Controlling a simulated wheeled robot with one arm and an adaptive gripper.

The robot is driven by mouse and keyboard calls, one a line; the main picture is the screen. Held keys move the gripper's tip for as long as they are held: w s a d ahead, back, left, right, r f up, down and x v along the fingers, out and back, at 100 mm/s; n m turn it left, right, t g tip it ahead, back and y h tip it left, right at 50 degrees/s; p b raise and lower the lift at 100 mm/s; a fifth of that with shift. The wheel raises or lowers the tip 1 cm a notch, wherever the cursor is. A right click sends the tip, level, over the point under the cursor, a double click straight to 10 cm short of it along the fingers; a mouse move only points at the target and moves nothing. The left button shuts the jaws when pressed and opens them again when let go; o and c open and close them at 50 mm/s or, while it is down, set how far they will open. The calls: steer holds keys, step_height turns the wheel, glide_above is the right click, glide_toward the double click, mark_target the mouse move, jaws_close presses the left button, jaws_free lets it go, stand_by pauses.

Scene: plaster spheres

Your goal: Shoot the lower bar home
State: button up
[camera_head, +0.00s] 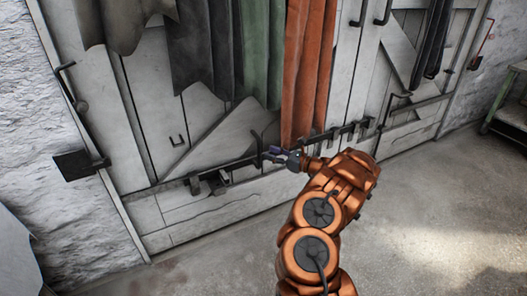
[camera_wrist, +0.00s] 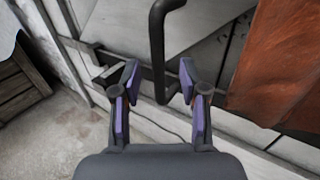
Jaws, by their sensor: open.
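The lower bar (camera_head: 238,164) is a dark metal bolt running across the lower part of a white plank door. Its upright bent handle (camera_wrist: 157,45) is black and stands between my fingers in the wrist view. In the head view the handle (camera_head: 258,140) shows just left of my gripper. My gripper (camera_wrist: 158,80) has purple-padded fingers, spread apart on either side of the handle; I cannot tell whether they touch it. In the head view my gripper (camera_head: 274,156) is low in front of the door, and my arm hides part of the bar's right side.
Grey, green and orange cloths (camera_head: 308,70) hang over the door, the orange one close to my gripper. Dark brackets (camera_head: 345,132) line the bar to the right. A black plate (camera_head: 73,165) sits at the left post. Concrete floor (camera_head: 440,205) is clear at right.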

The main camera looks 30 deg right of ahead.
steer(key=v, duration=0.6)
steer(key=shift+s, duration=0.25)
steer(key=shift+d+r, duration=0.1)
steer(key=shift+d, duration=0.05)
